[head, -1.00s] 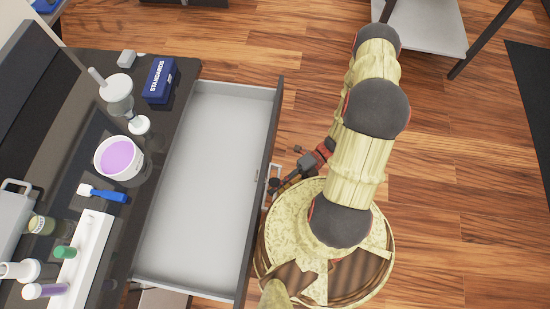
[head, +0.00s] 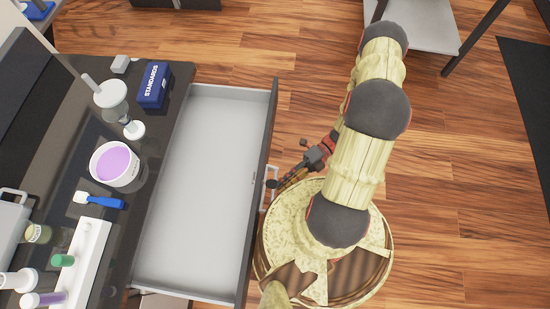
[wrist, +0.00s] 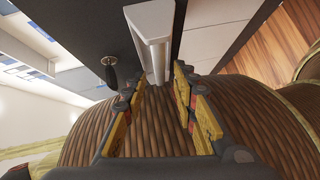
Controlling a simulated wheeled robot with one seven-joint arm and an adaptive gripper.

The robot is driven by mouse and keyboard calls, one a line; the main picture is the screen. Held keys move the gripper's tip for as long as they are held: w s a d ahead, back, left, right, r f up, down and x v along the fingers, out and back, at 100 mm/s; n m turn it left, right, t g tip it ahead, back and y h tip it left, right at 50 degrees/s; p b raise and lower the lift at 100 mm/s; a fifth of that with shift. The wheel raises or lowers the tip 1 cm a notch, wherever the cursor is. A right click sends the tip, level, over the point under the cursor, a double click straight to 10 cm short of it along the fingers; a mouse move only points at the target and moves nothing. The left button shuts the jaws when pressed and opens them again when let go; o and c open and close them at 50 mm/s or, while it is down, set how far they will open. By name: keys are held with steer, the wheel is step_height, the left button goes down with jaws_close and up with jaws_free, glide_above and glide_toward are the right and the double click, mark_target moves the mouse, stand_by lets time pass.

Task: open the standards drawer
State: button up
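A drawer (head: 205,180) in the dark bench is pulled far out. Its pale grey inside looks empty, and its dark front (head: 255,190) faces right, towards me. A pale bar handle (head: 268,188) is on that front; it also shows in the wrist view (wrist: 152,42). My gripper (head: 283,182) is just right of the handle. In the wrist view its fingers (wrist: 156,88) are spread, with the handle's near end between or just beyond the tips. I see no grip on it. No label shows on the drawer; a blue box marked STANDARDS (head: 154,86) stands on the bench behind it.
The bench top holds a cup of purple liquid (head: 118,166), a blue-handled brush (head: 100,200) and a white rack (head: 80,262). A dark knob-like piece (wrist: 110,72) is beside the handle. Open wooden floor (head: 450,200) lies right of my arm.

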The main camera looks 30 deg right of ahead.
steer(key=d+r, duration=0.1)
steer(key=d, duration=0.6)
steer(key=shift+w+d, duration=0.2)
steer(key=shift+w, duration=0.15)
